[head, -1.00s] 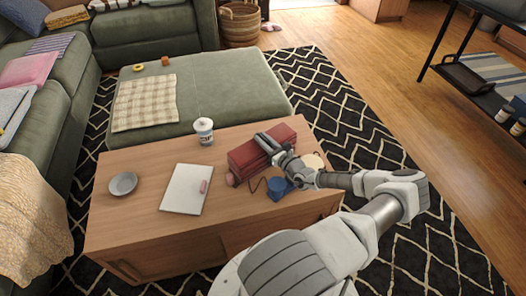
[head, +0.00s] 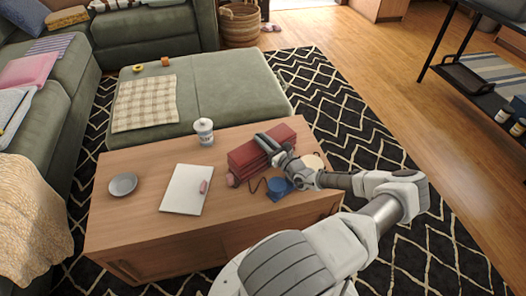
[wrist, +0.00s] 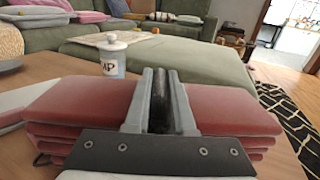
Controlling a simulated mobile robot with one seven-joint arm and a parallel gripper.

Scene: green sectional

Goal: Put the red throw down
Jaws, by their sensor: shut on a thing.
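The red throw (head: 246,158) is a folded, layered block on the right part of the wooden coffee table (head: 140,215). It seems to rest on the tabletop; its underside is hidden in both views. My gripper (head: 272,144) reaches over it from the right and is shut on its middle. In the wrist view, the fingers of my gripper (wrist: 158,100) are close together, with the layers of the red throw (wrist: 235,112) spreading out on both sides.
A white lidded cup (head: 204,132) stands behind the throw. A blue object (head: 279,188) and a small pink item (head: 232,180) sit close in front. A white notebook (head: 186,190) and a grey dish (head: 123,184) lie left. A green ottoman (head: 235,95) stands behind the table.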

